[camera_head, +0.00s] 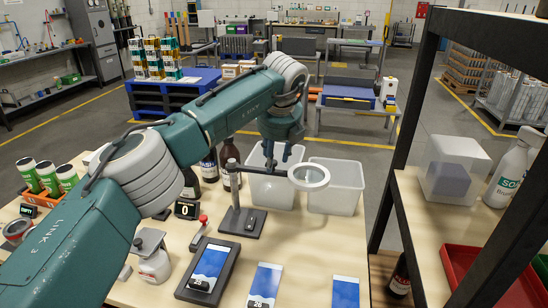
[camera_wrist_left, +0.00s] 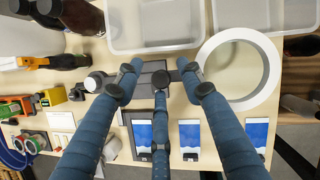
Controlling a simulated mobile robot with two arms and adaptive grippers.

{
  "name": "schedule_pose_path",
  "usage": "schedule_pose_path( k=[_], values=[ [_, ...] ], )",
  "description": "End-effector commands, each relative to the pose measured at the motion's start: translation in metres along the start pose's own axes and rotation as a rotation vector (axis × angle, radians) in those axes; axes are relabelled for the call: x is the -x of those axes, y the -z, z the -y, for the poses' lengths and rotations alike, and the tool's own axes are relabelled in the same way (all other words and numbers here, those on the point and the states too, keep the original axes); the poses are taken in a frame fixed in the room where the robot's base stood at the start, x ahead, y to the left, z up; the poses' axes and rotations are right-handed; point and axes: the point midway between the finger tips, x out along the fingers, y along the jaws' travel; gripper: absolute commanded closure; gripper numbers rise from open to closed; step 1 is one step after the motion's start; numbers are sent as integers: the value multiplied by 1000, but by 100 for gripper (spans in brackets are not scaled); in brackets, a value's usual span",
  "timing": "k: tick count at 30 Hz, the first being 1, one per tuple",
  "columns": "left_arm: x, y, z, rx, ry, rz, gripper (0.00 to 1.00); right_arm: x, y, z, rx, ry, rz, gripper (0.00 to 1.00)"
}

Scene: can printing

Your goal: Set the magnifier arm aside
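The ring also shows in the left wrist view (camera_wrist_left: 240,72), right of my fingers. My left gripper (camera_head: 270,158) reaches down at the magnifier arm, between post and ring. In the left wrist view, its blue fingers (camera_wrist_left: 160,76) have their tips at the arm and partly cover it. Whether they are clamped on it cannot be told. My right gripper is not in view.
Two clear bins (camera_head: 335,188) stand behind the magnifier. Dark bottles (camera_head: 209,165) stand left of them. A dark shelf frame (camera_head: 400,150) rises on the right.

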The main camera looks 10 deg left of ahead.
Motion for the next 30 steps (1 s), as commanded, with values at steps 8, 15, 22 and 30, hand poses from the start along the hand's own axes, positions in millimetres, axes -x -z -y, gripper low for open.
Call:
schedule_pose_path(
  k=[8, 15, 22, 30],
  values=[
    [7, 1, 0, -2, 0, -3, 62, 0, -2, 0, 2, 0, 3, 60],
    [53, 0, 1, -2, 1, -1, 62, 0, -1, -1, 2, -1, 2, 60],
    [97, -1, 1, 0, -1, 0, 62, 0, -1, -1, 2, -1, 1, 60],
    [118, 0, 1, -1, -1, -3, 62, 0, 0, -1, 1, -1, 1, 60]
  ],
)
